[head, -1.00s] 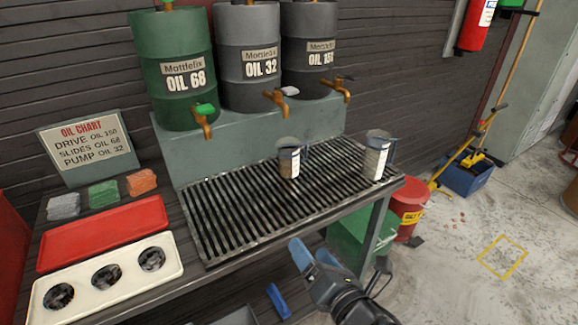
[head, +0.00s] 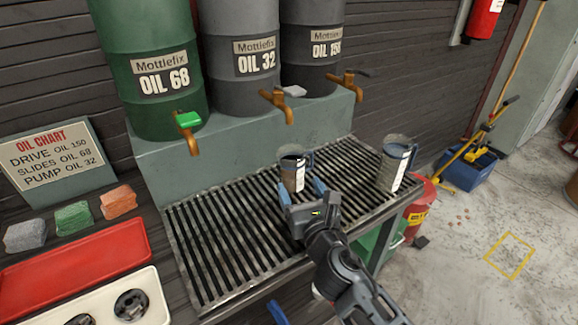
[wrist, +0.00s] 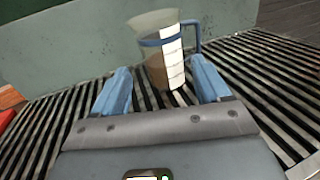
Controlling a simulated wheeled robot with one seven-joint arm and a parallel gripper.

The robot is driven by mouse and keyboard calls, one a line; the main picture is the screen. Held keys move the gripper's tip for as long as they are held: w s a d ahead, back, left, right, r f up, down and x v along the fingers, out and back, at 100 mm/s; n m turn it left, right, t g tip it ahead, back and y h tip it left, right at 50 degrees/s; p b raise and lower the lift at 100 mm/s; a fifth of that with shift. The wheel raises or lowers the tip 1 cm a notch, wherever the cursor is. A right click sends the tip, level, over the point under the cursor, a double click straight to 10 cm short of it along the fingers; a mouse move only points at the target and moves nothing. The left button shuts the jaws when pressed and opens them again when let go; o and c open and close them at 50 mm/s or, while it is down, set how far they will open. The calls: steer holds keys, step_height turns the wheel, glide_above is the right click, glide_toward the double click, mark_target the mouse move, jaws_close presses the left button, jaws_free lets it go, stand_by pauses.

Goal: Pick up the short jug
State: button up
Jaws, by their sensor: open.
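The short jug (head: 293,172) stands upright on the slatted drip grate (head: 215,240), a see-through jug with a blue handle on its right, a white label strip and brown contents. It also shows in the wrist view (wrist: 156,60), just beyond the fingertips. My gripper (head: 301,193) is open, its two blue fingers at the near side of the jug, one toward each side. In the wrist view the fingers (wrist: 160,80) flank the jug's lower part with space between. Whether either finger touches it I cannot tell. A taller jug (head: 395,165) stands at the grate's right end.
Three oil drums with taps stand on a grey ledge (head: 170,160) behind the grate; the OIL 32 tap (head: 280,104) is above and behind the short jug. A red tray (head: 75,265) and coloured blocks (head: 73,217) lie at left. The grate's left part is clear.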

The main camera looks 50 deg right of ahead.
mark_target(295, 175)
steer(key=shift+x, duration=1.55)
steer(key=x, duration=0.5)
steer(key=shift+w+d+f+p, duration=0.2)
steer(key=shift+d+p, duration=0.1)
steer(key=shift+p, duration=0.1)
steer(key=c, duration=0.9)
steer(key=shift+r, duration=0.15)
steer(key=shift+c, duration=0.2)
